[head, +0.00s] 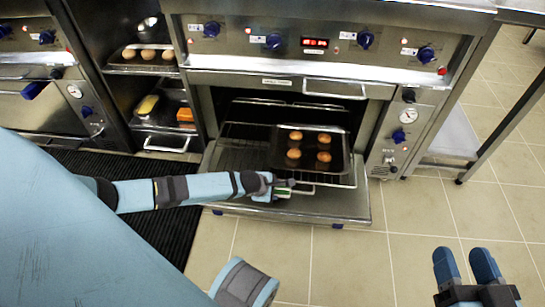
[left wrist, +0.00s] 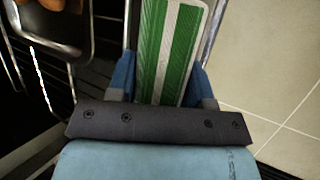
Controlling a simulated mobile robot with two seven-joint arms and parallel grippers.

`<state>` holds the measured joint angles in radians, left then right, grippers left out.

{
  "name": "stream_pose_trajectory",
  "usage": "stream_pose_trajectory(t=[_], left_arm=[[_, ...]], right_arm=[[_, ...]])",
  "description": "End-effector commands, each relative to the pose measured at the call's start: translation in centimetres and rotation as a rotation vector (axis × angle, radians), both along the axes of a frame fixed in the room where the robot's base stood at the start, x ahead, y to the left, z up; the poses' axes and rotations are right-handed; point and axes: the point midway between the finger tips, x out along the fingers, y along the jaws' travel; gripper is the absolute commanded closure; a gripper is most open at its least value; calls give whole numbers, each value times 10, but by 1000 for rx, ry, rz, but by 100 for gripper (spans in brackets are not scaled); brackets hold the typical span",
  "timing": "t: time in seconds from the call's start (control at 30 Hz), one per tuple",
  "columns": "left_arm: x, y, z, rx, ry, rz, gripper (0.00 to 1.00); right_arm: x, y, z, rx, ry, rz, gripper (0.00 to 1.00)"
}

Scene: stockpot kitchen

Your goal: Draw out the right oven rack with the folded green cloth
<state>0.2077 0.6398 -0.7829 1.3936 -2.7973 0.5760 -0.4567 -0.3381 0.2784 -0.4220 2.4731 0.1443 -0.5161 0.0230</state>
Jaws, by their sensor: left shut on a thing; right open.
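The oven (head: 280,82) stands with its door (head: 345,205) folded down. A wire rack (head: 345,180) sticks partly out over the door and bears a dark tray (head: 280,160) with several brown buns (head: 323,157). My left gripper (head: 288,186) is at the rack's front edge, shut on the folded green cloth (head: 280,191). In the left wrist view the cloth (left wrist: 175,30), green with white stripes, lies between the blue fingers. Whether the cloth wraps the rack's bar is hidden. My right gripper (head: 467,265) is open and empty over the floor at the lower right.
Shelves (head: 155,65) with trays of food stand left of the oven. A control panel (head: 400,130) is at its right, with a steel table leg (head: 505,125) beyond. A black ribbed mat (head: 150,215) lies at left. The tiled floor (head: 360,260) in front is clear.

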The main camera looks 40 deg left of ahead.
Motion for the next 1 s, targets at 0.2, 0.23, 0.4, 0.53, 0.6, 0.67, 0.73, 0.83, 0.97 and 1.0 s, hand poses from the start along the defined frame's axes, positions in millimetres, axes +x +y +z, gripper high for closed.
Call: stream_pose_trajectory(t=[0.2, 0.23, 0.4, 0.53, 0.6, 0.67, 0.73, 0.83, 0.97, 1.0], left_arm=[[-1, -1, 3, 0, 0, 0, 84], [-1, -1, 3, 0, 0, 0, 84], [-1, -1, 3, -1, 0, 0, 84], [-1, -1, 3, -1, 0, 0, 84], [-1, -1, 4, -1, 0, -1, 84], [-2, -1, 5, -1, 0, -1, 84], [-3, -2, 7, -1, 0, -1, 84], [-4, -3, 8, -2, 1, 0, 84], [-4, -3, 9, -1, 0, -1, 84], [-5, -3, 9, -1, 0, -1, 84]], right_arm=[[0, 3, 3, 7, 3, 5, 46], [0, 3, 3, 7, 3, 5, 46], [0, 3, 3, 6, 2, 3, 46], [0, 1, 4, 6, 1, 0, 46], [0, 1, 5, 7, 2, -2, 46], [0, 1, 6, 8, 3, -3, 46], [0, 1, 8, 12, 4, -6, 46], [0, 2, 11, 18, 5, -7, 46], [-1, 2, 12, 19, 5, -7, 46], [-1, 2, 12, 19, 5, -7, 46]])
